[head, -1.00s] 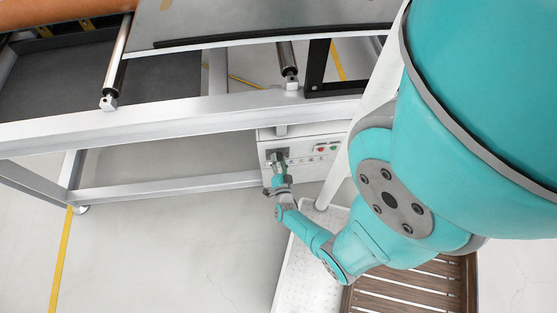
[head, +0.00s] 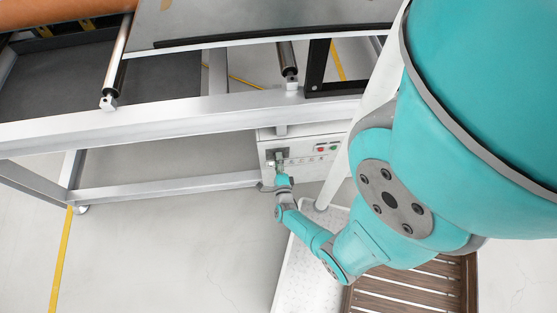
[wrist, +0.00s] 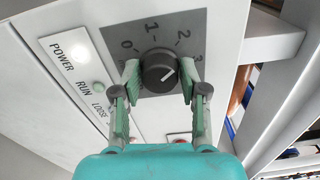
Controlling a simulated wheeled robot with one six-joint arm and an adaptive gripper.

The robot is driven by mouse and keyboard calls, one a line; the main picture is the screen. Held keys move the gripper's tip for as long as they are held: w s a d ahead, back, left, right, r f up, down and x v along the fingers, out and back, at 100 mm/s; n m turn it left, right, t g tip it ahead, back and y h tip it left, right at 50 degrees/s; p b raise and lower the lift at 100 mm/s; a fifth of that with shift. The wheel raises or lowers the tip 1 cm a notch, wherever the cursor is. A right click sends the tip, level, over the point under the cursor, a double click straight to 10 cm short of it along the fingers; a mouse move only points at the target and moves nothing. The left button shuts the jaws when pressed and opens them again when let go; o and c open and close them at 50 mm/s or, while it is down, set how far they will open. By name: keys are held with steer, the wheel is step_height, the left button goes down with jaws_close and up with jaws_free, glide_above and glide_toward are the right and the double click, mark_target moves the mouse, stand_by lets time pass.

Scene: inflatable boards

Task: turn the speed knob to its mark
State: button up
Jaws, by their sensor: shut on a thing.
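The speed knob (wrist: 157,74) is a dark round knob on a grey dial plate (wrist: 165,28) with the numbers 0, 1, 2 and 3 around it. A white pointer line on its face slants to the upper right, toward the side with 2 and 3. My gripper (wrist: 159,72) is shut on the knob, one green-padded finger on each side. The head view shows my gripper (head: 279,165) at the front of the control box (head: 310,159), where it hides most of the knob. I cannot make out a separate target mark.
Left of the dial, a white label strip (wrist: 75,58) reads POWER, RUN and LOOSE, with a pale lamp (wrist: 99,88). The conveyor frame's rail (head: 180,117) runs above the box.

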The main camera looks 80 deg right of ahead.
steer(key=shift+m, duration=8.3)
steer(key=o, duration=1.2)
steer(key=shift+d, duration=0.1)
steer(key=shift+c, duration=0.2)
